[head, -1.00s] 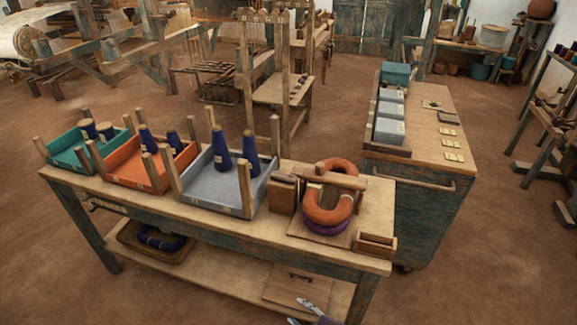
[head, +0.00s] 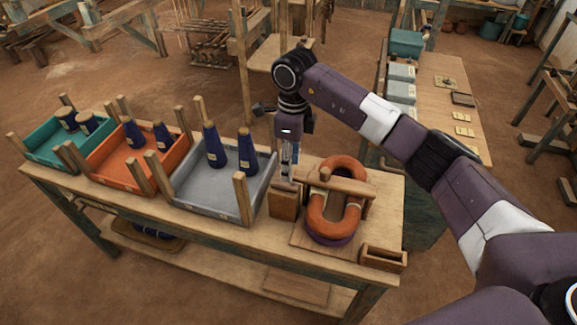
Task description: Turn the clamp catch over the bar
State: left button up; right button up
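A wooden bar (head: 345,186) lies across an orange yarn hank (head: 322,205) on the right part of the workbench. A purple hank (head: 330,240) shows beneath the orange one. A small pale wooden piece (head: 325,173) stands by the bar's left end; I cannot tell whether it is the catch or how it is turned. My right gripper (head: 287,178) points down left of the hanks, at the back of a wooden block (head: 284,205). Its fingers look close together, but their gap is too small to judge. My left gripper is out of view.
A grey tray (head: 205,205) with blue cones stands left of the block, with orange and teal trays beyond. An open wooden box (head: 383,258) sits at the bench's right front corner. My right arm covers part of the side cabinet.

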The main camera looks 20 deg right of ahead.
aim_at(293, 184)
jog(key=shift+w+d+r, duration=0.1)
jog(key=shift+d+r, duration=0.05)
jog(key=shift+d, duration=0.25)
jog(key=shift+f+p, duration=0.3)
jog(key=shift+f, duration=0.05)
jog(key=shift+s+a+f+p, duration=0.1)
jog(key=shift+s+f+p, duration=0.15)
jog(key=shift+f, duration=0.4)
jog(key=shift+s+a+f+p, duration=0.1)
jog(key=shift+f+p, duration=0.25)
jog(key=shift+f, duration=0.25)
jog(key=f+p, duration=0.1)
jog(key=f, duration=0.2)
jog(key=shift+w+d+f, duration=0.1)
jog(key=shift+w+f, duration=0.1)
jog(key=shift+f, duration=0.4)
grip_shut()
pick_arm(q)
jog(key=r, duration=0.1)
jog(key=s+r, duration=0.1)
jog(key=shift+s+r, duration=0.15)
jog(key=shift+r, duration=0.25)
